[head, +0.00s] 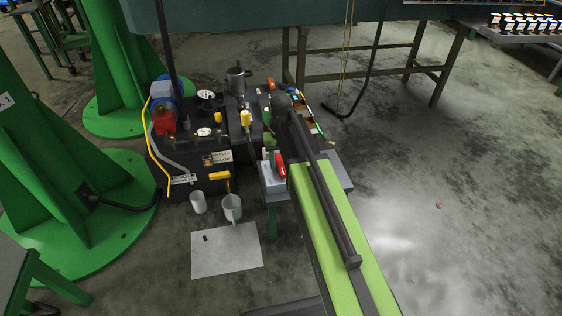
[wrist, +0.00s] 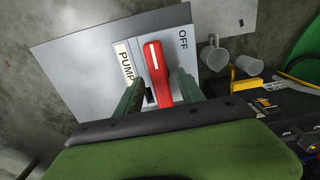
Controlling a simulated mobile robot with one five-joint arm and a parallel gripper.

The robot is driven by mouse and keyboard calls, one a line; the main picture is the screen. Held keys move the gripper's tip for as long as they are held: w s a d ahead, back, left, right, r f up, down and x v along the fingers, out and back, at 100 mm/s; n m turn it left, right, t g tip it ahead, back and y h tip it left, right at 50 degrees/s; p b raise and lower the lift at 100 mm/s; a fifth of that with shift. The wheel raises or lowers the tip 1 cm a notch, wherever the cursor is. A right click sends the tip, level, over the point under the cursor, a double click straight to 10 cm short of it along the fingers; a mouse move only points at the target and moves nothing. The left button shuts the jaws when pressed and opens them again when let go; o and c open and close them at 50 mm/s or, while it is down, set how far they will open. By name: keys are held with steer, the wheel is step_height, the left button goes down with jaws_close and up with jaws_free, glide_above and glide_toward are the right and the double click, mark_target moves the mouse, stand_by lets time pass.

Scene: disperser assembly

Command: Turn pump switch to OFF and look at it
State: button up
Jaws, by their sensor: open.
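In the wrist view, the stripe end of the handle points toward the top of the picture. The PUMP label (wrist: 126,62) is to its left and the OFF word (wrist: 183,40) to its upper right. My gripper (wrist: 160,90) is open, with one green finger on each side of the handle. I cannot tell whether the fingers touch it. In the head view, the red handle (head: 281,166) shows on the box beside my green arm, and my fingers cannot be made out.
A black machine (head: 185,155) with gauges stands left of the switch. Two grey cups (head: 232,207) and a pale sheet (head: 226,252) lie on the floor in front. Green columns (head: 75,190) stand at the left. The floor at the right is open.

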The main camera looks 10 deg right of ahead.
mark_target(281, 164)
step_height(281, 164, up, 17)
steer(key=p, duration=1.6)
steer(key=shift+p, duration=0.35)
steer(key=shift+s, duration=0.1)
steer(key=s, duration=1.5)
step_height(281, 164, up, 29)
steer(key=p, duration=2.9)
steer(key=shift+w+d, duration=0.15)
steer(key=shift+w, duration=0.15)
steer(key=shift+s, duration=0.1)
